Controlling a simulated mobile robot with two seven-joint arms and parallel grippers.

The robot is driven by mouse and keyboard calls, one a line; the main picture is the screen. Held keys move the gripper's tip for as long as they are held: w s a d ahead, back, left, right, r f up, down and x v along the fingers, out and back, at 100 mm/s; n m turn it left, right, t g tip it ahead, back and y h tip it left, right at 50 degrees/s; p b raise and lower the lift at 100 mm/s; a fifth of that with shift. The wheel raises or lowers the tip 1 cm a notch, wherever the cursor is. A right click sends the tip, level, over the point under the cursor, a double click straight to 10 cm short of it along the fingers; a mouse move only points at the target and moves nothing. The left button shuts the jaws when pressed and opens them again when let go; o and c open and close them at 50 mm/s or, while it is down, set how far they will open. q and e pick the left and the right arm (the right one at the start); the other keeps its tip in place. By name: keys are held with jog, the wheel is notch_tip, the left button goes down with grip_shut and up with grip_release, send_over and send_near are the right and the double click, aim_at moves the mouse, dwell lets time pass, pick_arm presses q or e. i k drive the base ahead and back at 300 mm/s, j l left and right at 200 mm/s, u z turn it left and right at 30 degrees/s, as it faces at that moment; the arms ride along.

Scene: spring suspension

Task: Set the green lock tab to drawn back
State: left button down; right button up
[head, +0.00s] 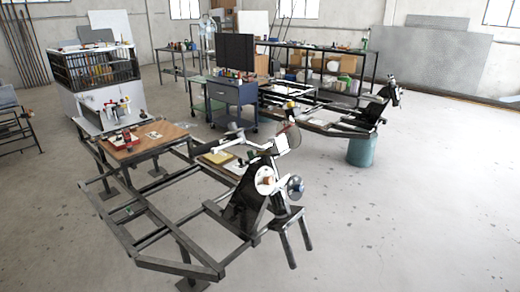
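I cannot make out the green lock tab for certain. A small green spot (130,210) shows on the left rail of the dark metal frame (150,262), too small to identify. A black and white mechanism (262,182) with round discs stands on the right part of the frame; its small parts are hard to tell. Neither of my grippers is in view.
A wooden board (150,142) with small items lies at the frame's far left. A second dark frame (330,122) stands behind, by a teal drum (362,150). A blue cabinet (233,98) is at the back. The concrete floor (430,210) at right is clear.

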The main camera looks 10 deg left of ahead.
aim_at(250, 154)
jog(key=i+l+u, duration=0.2)
jog(key=i+l, duration=0.2)
jog(key=l, duration=0.25)
jog(key=i+l+u, duration=0.1)
jog(key=l, duration=0.25)
jog(key=i+l+u, duration=0.1)
jog(key=i+l, duration=0.2)
jog(key=i+l+u, duration=0.1)
jog(key=l, duration=0.35)
jog(key=i+l+u, duration=0.1)
jog(key=l, duration=0.3)
jog(key=i+l+u, duration=0.1)
jog(key=i+l, duration=0.15)
jog(key=l, duration=0.15)
jog(key=i+l+u, duration=0.1)
jog(key=l, duration=0.3)
